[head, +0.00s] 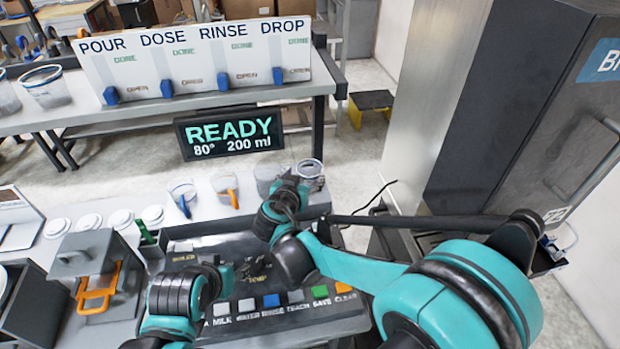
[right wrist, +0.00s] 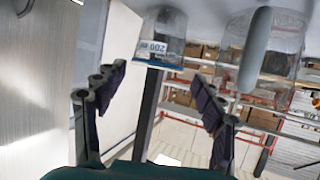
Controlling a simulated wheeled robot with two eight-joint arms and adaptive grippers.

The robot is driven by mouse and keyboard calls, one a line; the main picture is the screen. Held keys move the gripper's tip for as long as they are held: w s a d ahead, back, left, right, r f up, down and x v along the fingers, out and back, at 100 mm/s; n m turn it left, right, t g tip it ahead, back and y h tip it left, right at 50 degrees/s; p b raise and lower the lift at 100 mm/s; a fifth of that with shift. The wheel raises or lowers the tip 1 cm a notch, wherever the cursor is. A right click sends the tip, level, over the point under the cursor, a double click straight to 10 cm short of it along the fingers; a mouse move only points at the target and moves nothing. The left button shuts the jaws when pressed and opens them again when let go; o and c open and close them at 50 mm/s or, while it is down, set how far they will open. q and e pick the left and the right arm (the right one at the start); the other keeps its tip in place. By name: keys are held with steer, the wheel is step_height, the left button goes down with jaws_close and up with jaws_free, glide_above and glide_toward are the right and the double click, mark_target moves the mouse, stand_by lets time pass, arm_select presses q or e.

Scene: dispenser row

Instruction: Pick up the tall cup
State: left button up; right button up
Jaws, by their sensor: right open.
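Two clear cups stand close together at the right end of the counter by my right gripper (head: 290,192): one further right (head: 312,170) and one to its left (head: 266,174), partly hidden by the gripper. I cannot tell for sure which is the tall cup. My right gripper (right wrist: 155,110) is open and empty, its fingers apart from both cups. My left gripper (head: 225,278) is low over the dark panel, its fingers unclear.
Cups with a blue handle (head: 183,194) and an orange handle (head: 227,187) stand further left. A dark button panel (head: 270,270) lies in front. A READY display (head: 229,134) is behind the counter. A tall grey machine (head: 510,110) stands at right.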

mark_target(312, 164)
arm_select(q)
step_height(312, 164, down, 2)
steer(key=shift+f+b, duration=0.15)
steer(key=shift+b, duration=0.85)
arm_select(e)
steer(key=x, duration=0.6)
steer(key=shift+d, duration=0.1)
steer(key=shift+s+r, duration=0.1)
steer(key=c, duration=0.7)
steer(key=shift+r, duration=0.1)
